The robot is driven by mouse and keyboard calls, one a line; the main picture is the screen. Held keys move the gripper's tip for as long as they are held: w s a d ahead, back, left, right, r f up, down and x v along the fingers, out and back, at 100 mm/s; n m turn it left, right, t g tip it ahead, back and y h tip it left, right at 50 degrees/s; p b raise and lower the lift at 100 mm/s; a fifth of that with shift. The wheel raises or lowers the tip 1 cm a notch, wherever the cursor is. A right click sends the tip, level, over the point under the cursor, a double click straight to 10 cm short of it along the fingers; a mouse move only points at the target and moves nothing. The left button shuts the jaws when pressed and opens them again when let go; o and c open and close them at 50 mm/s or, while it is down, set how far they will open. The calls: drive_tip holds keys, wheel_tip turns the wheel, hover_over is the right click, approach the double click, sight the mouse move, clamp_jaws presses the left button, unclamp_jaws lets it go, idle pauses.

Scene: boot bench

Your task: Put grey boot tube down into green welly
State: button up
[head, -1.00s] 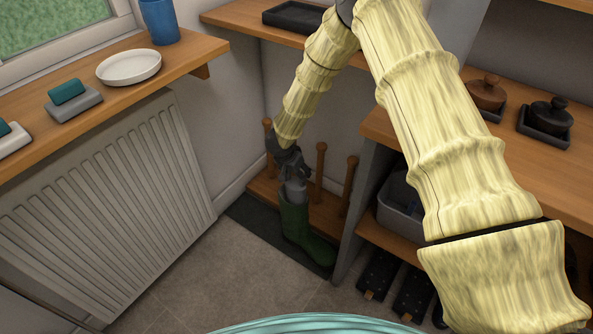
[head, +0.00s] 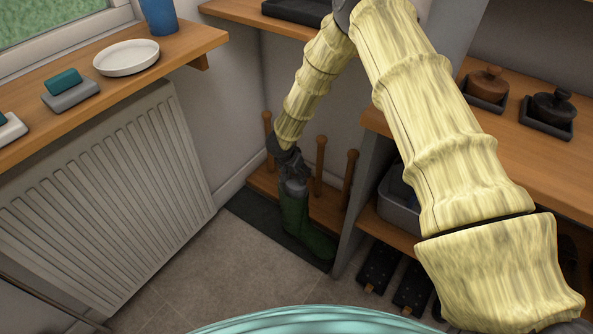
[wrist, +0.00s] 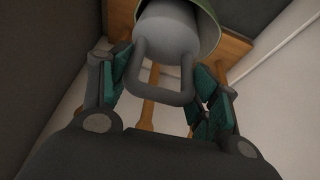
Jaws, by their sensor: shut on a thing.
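The green welly (head: 296,218) stands upright on the dark mat by the rack, its toe pointing to the lower right. The grey boot tube (head: 298,187) is at the welly's top, its lower part hidden inside the shaft. In the wrist view the grey boot tube (wrist: 168,32) shows within the green welly's rim (wrist: 211,12), with its loop handle toward me. My gripper (head: 293,168) is above the welly's opening, shut on the tube's handle, with a teal-padded finger on each side in the wrist view. How deep the tube sits is hidden.
A wooden boot rack (head: 319,168) with upright pegs stands behind the welly. A grey cabinet side (head: 362,205) is close on the right, with a grey bin (head: 398,205) on its shelf. A white radiator (head: 110,200) is on the left. Floor in front is clear.

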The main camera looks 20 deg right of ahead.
sight(296, 181)
drive_tip(key=shift+f+b, duration=0.75)
drive_tip(key=shift+f, duration=2.1)
drive_tip(key=o, duration=1)
drive_tip(key=shift+r, duration=0.1)
drive_tip(key=shift+r+p, duration=4.05)
drive_tip(key=shift+r, duration=0.35)
